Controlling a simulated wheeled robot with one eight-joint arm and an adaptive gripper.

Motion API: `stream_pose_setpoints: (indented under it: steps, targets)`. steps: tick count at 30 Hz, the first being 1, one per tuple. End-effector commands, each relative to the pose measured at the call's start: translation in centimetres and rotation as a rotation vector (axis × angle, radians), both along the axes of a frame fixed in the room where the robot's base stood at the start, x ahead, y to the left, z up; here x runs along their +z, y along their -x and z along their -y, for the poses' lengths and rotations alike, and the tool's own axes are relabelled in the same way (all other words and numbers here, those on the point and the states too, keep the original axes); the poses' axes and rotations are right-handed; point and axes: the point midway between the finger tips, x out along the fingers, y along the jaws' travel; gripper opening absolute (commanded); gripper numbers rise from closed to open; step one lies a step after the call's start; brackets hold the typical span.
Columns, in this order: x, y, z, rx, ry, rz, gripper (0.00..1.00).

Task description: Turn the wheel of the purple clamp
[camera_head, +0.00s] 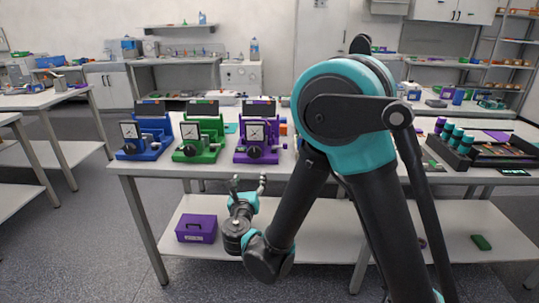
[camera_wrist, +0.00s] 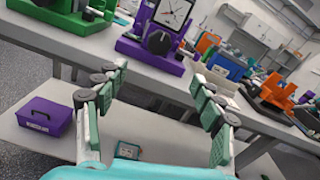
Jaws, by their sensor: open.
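The purple clamp (camera_head: 256,141) stands on the table, right of a green clamp and a blue clamp. It carries a white dial gauge, and its dark round wheel (camera_head: 254,152) sits on the front just below the dial. In the wrist view the purple clamp (camera_wrist: 130,46) is at the top centre, with its black wheel (camera_wrist: 159,42) facing me. My gripper (camera_head: 249,184) is in front of the table edge, below the clamp and apart from it. In the wrist view my gripper (camera_wrist: 172,93) has its two fingers spread wide, with nothing between them.
The green clamp (camera_head: 198,139) and blue clamp (camera_head: 143,140) stand close by on the left. A purple box (camera_head: 196,228) sits on the lower shelf (camera_head: 310,238). A dark rack with teal-topped cylinders (camera_head: 455,146) stands at the right. The table's front edge lies between my gripper and the clamp.

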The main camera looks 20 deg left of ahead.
Motion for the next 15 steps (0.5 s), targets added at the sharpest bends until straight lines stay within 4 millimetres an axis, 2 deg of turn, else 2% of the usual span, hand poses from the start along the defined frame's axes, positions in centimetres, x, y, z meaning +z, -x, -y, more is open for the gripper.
stream_pose_setpoints:
  steps: [5,15]
  targets:
    - [0.0,-0.9,-0.6,0.004,0.014,0.011,0.68]
    - [0.0,-7.1,-2.0,0.002,0.011,0.008,0.68]
